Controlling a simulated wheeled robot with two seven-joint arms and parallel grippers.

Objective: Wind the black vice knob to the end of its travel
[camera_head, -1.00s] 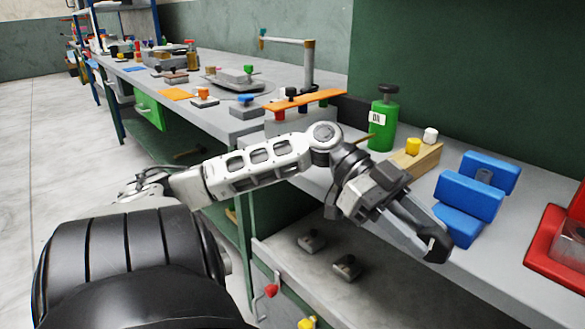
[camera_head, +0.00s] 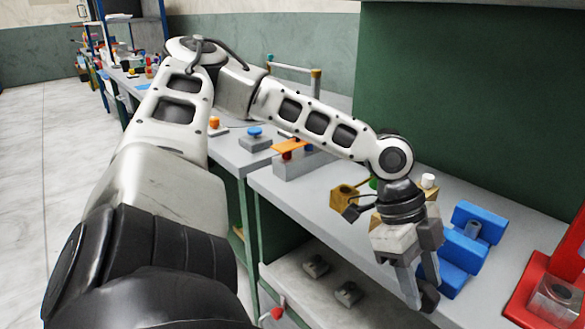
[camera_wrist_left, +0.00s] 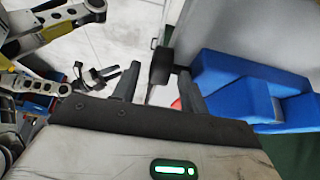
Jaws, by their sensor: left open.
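The blue vice (camera_head: 466,250) stands on the bench at the right in the head view, and its blue body (camera_wrist_left: 235,85) fills the right of the left wrist view. Its black knob (camera_head: 429,298) sticks out at the bench's front edge. It also shows in the left wrist view (camera_wrist_left: 161,66). My left gripper (camera_head: 424,291) is open and points down at the knob. In the left wrist view its two fingers (camera_wrist_left: 158,80) lie to either side of the knob, with gaps visible. Contact cannot be told.
A red machine (camera_head: 545,290) stands right of the vice. A wooden block (camera_head: 346,196) and a white-capped piece (camera_head: 428,181) sit behind my left wrist. The shelf below holds two small grey pieces (camera_head: 348,293). The floor (camera_head: 50,150) at left is clear.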

